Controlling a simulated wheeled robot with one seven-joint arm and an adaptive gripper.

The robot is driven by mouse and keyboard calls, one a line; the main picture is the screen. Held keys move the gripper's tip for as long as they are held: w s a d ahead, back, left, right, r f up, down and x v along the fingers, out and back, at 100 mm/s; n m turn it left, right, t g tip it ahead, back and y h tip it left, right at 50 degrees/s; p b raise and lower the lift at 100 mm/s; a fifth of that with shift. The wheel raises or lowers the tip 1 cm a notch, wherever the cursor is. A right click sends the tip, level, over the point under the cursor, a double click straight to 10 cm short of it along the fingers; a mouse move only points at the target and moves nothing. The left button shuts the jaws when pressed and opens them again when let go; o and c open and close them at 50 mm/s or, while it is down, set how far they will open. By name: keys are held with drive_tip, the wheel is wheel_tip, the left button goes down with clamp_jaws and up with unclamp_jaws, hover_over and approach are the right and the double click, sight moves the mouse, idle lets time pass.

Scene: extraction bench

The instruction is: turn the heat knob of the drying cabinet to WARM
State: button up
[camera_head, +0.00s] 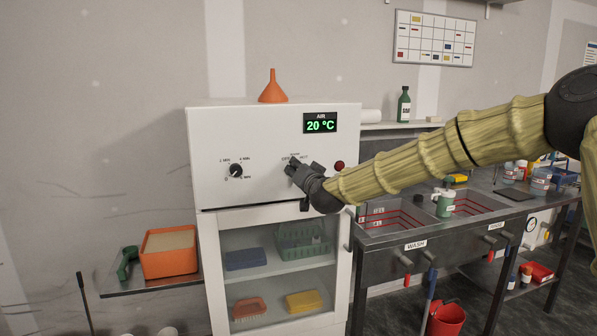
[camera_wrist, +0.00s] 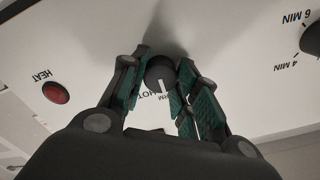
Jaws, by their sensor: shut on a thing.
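The drying cabinet (camera_head: 275,118) is white, with a front panel and a green display (camera_head: 320,123) reading AIR 20 °C. My gripper (camera_head: 294,168) is at the panel, shut on the heat knob and hiding it in the head view. In the wrist view, which shows the panel upside down, the round black heat knob (camera_wrist: 159,72) sits between the fingers of my gripper (camera_wrist: 161,84). Its white mark points down in the picture, toward the partly hidden WARM label (camera_wrist: 166,98). The HOT label (camera_wrist: 150,95) is just left of it. OFF is hidden there.
The timer knob (camera_head: 236,170) is left on the panel. A red HEAT lamp (camera_head: 339,166) is right of my gripper. An orange funnel (camera_head: 272,88) stands on top of the cabinet. The glazed door (camera_head: 277,270) below is closed. A sink bench (camera_head: 415,247) is at right.

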drive_tip(key=o, duration=1)
drive_tip(key=shift+d, duration=0.15)
drive_tip(key=shift+s, duration=0.1)
drive_tip(key=v, duration=1.1)
drive_tip(key=shift+s+d, duration=0.1)
drive_tip(key=shift+s, duration=0.25)
